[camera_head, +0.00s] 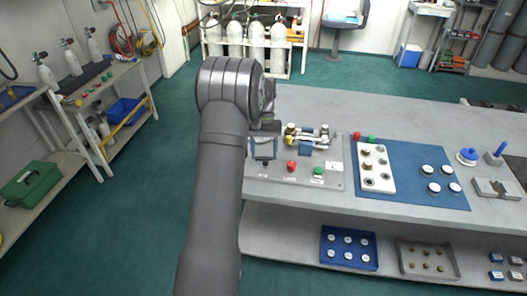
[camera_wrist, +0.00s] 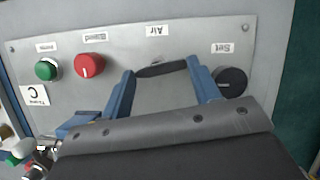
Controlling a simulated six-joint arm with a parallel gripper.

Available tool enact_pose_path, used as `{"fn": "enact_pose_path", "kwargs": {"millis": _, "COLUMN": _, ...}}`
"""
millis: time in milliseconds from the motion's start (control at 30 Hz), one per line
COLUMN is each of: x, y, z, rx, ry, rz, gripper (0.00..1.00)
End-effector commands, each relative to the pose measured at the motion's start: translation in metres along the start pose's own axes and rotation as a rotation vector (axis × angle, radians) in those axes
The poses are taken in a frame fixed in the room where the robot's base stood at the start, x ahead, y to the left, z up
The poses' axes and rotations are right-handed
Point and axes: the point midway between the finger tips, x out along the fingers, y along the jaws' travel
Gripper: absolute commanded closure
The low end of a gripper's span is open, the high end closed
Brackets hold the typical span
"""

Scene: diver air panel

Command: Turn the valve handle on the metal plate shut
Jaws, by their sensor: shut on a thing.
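The metal plate (camera_head: 333,182) lies on the grey bench in the head view, and it fills much of the wrist view (camera_wrist: 125,55). A dark, slim valve handle (camera_wrist: 160,70) sits on it below the "Air" label. My gripper (camera_wrist: 163,76) has its two blue fingers at either end of this handle and is shut on it. The handle lies nearly crosswise in the wrist view; its lower parts are hidden by my gripper. In the head view my gripper (camera_head: 264,150) is at the plate's left part, and the handle cannot be made out there.
A red knob (camera_wrist: 89,65) and a green knob (camera_wrist: 47,69) stand left of the handle; a black round knob (camera_wrist: 231,80) is close to the right finger. Brass and metal fittings (camera_head: 308,135) stand at the plate's back. A blue mat (camera_head: 415,197) with gauges lies farther right.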

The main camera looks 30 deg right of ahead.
Motion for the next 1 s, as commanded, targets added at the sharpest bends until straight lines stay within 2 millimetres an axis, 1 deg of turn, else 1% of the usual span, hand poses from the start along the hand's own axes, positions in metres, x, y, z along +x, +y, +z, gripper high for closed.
{"fn": "enact_pose_path", "kwargs": {"millis": 200, "x": -0.001, "y": 0.0014, "z": -0.0005, "rx": 0.107, "ry": 0.001, "rz": -0.045, "gripper": 0.66}}
{"fn": "enact_pose_path", "kwargs": {"millis": 400, "x": -0.001, "y": 0.0019, "z": -0.0007, "rx": 0.161, "ry": 0.002, "rz": -0.066, "gripper": 0.66}}
{"fn": "enact_pose_path", "kwargs": {"millis": 933, "x": -0.001, "y": 0.002, "z": -0.0008, "rx": 0.18, "ry": 0.002, "rz": -0.075, "gripper": 0.66}}
{"fn": "enact_pose_path", "kwargs": {"millis": 967, "x": -0.001, "y": 0.002, "z": -0.0008, "rx": 0.18, "ry": 0.002, "rz": -0.075, "gripper": 0.38}}
{"fn": "enact_pose_path", "kwargs": {"millis": 1000, "x": -0.0009, "y": 0.002, "z": -0.0008, "rx": 0.179, "ry": 0.002, "rz": -0.075, "gripper": 0.3}}
